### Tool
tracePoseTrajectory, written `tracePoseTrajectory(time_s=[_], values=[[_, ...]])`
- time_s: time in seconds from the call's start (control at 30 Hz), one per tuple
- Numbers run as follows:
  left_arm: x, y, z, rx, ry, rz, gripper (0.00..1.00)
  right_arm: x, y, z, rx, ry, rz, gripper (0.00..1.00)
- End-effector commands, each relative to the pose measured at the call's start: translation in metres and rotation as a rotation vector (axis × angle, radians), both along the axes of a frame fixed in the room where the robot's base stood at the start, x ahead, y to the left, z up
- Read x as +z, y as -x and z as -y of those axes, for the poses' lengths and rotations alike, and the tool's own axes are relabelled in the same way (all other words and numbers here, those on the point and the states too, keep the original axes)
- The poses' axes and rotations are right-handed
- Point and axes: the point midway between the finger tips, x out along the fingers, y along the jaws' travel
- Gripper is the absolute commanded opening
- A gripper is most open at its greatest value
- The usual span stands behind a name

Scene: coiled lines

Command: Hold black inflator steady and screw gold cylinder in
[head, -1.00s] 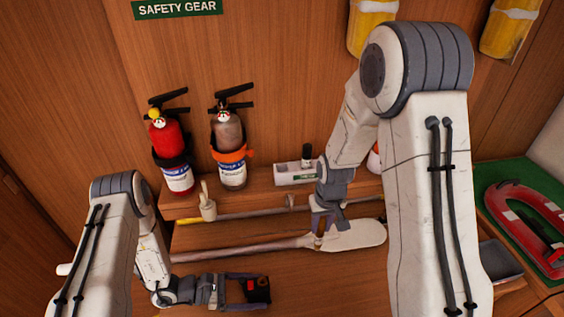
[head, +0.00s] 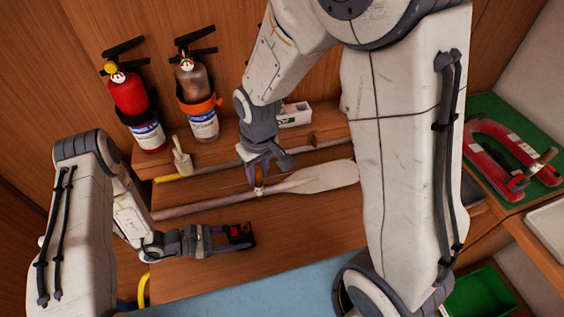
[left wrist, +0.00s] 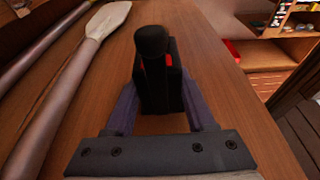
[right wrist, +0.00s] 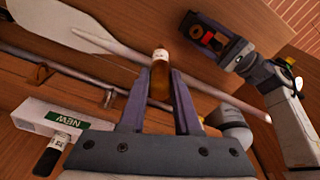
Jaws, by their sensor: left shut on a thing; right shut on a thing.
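The black inflator (head: 241,235), with a red mark on it, sits between the fingers of my left gripper (head: 222,240), which is shut on it above the wooden surface. In the left wrist view the inflator (left wrist: 155,75) stands between the two fingers, its rounded black top toward the camera. My right gripper (head: 262,178) is shut on the small gold cylinder (head: 259,190), above the oar. In the right wrist view the cylinder (right wrist: 159,76) sticks out past the fingertips, with a pale cap and label. The inflator (right wrist: 208,38) shows farther off there. Cylinder and inflator are apart.
A white-bladed oar (head: 322,177) lies behind the inflator. Red (head: 130,97) and grey-brown (head: 193,82) extinguishers stand at the back wall. A white box (head: 295,114) lies behind my right arm. A red horseshoe-shaped item (head: 490,152) and a green bin (head: 484,305) are at right.

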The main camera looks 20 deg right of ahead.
Motion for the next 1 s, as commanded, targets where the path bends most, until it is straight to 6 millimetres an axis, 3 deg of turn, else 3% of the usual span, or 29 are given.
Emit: tracePoseTrajectory(time_s=[0.03, 0.13, 0.37, 1.0], values=[[0.000, 0.000, 0.000, 0.000, 0.000, 0.000, 0.10, 0.011, 0.010, -0.016, 0.061, -0.003, 0.005, 0.00], [0.000, 0.000, 0.000, 0.000, 0.000, 0.000, 0.10, 0.025, 0.028, -0.037, 0.148, -0.002, 0.003, 0.00], [0.000, 0.000, 0.000, 0.000, 0.000, 0.000, 0.10, 0.037, 0.049, -0.055, 0.238, -0.001, -0.002, 0.00], [0.000, 0.000, 0.000, 0.000, 0.000, 0.000, 0.10, -0.014, 0.050, -0.055, 0.239, 0.000, -0.003, 0.00]])
